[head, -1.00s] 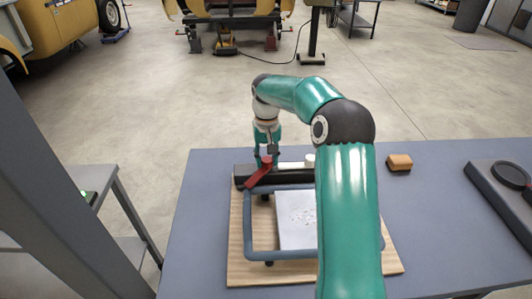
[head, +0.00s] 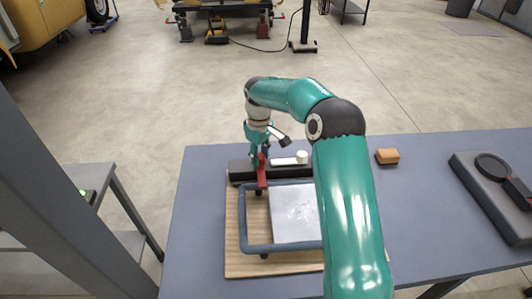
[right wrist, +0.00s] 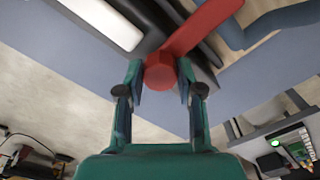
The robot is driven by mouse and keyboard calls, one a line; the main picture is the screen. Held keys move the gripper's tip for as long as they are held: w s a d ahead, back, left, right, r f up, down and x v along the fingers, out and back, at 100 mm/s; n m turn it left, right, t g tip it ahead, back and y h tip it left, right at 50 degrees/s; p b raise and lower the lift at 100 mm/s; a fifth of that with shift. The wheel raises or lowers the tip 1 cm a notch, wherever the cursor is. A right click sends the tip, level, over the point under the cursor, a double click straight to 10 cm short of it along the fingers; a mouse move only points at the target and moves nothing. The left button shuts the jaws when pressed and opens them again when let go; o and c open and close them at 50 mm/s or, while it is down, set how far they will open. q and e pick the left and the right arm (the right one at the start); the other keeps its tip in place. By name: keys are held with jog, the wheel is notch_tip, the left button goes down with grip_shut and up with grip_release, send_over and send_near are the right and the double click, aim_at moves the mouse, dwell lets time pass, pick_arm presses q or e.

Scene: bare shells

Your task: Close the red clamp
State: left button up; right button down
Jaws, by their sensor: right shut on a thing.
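The red clamp (head: 262,176) is a lever at the left end of a black bar, and it points toward me, over the edge of a blue-grey frame (head: 246,215). My right gripper (head: 261,156) is at the far end of the lever. In the right wrist view, my right gripper (right wrist: 161,80) has its fingers on both sides of the red clamp's rounded end (right wrist: 160,72) and is shut on it. The frame lies over a wooden board (head: 233,235) with a pale sheet (head: 295,212) on it. The left gripper is out of view.
The board lies on a blue-grey table (head: 435,210). An orange-brown block (head: 387,156) is to its right, and a dark tray with a round black thing (head: 490,168) is farther right. A grey side table (head: 80,178) stands left, across a gap.

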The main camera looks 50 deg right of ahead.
dwell(0.4)
jog(key=c, duration=0.7)
grip_release()
notch_tip(320, 180, up, 12)
dwell(0.3)
